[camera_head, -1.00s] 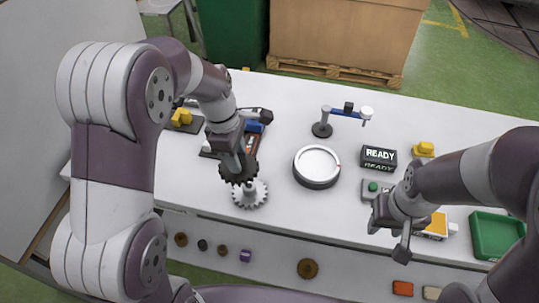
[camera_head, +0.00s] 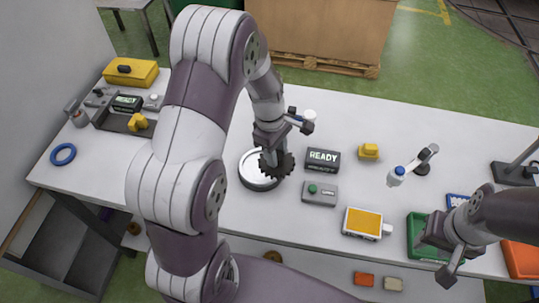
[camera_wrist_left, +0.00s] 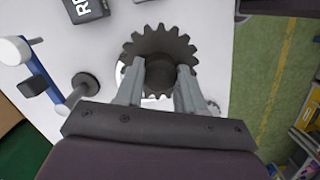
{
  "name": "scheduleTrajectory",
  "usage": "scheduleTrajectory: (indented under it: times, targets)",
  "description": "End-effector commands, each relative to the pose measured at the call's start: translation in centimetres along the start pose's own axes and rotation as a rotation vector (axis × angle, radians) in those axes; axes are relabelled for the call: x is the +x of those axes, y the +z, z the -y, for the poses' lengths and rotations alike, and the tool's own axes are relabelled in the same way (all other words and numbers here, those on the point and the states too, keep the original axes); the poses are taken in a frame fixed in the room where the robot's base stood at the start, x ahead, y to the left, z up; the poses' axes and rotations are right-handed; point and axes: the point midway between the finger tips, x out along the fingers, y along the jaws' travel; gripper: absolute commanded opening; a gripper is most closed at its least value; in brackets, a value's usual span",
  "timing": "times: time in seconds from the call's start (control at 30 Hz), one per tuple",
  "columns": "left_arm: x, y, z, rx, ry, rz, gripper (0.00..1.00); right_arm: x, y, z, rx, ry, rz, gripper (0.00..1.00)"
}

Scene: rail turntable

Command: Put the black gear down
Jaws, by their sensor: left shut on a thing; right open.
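The black gear (camera_head: 279,165) is held in my left gripper (camera_head: 270,158), above the right part of a round turntable with a white top and dark rim (camera_head: 246,176). In the left wrist view the black gear (camera_wrist_left: 158,50) sits between both fingers of my left gripper (camera_wrist_left: 160,82), which are shut on its hub. The gear covers most of the turntable there, so I cannot tell whether it touches the top. My right gripper (camera_head: 447,262) is open and empty, in front of the green tray at the right.
A READY display (camera_head: 322,160) and a grey box with a green button (camera_head: 320,193) stand right of the turntable. A yellow-topped box (camera_head: 362,222) and a green tray (camera_head: 414,228) lie farther right. A blue ring (camera_head: 63,154) lies at the left. The table between is clear.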

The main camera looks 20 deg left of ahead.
Motion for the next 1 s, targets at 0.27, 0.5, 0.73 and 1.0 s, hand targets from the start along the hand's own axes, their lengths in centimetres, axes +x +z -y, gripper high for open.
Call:
scheduleTrajectory:
  times: [0.27, 0.5, 0.73, 1.0]
  targets:
    - [2.5, -6.4, -1.0, -0.001, -0.001, 0.001, 0.00, -1.7, -0.2, 0.0, 0.000, 0.000, 0.000, 0.43]
    - [5.6, -7.4, -1.0, 0.000, -0.003, 0.002, 0.00, -2.9, -0.4, 0.0, 0.000, 0.000, 0.000, 0.43]
    - [6.8, -7.6, -1.1, 0.000, 0.002, 0.000, 0.00, -2.9, -0.3, 0.0, 0.000, 0.000, 0.000, 0.43]
    - [7.2, -7.6, -1.1, 0.000, 0.000, 0.000, 0.54, -2.7, -0.3, 0.0, 0.000, 0.000, 0.000, 0.43]
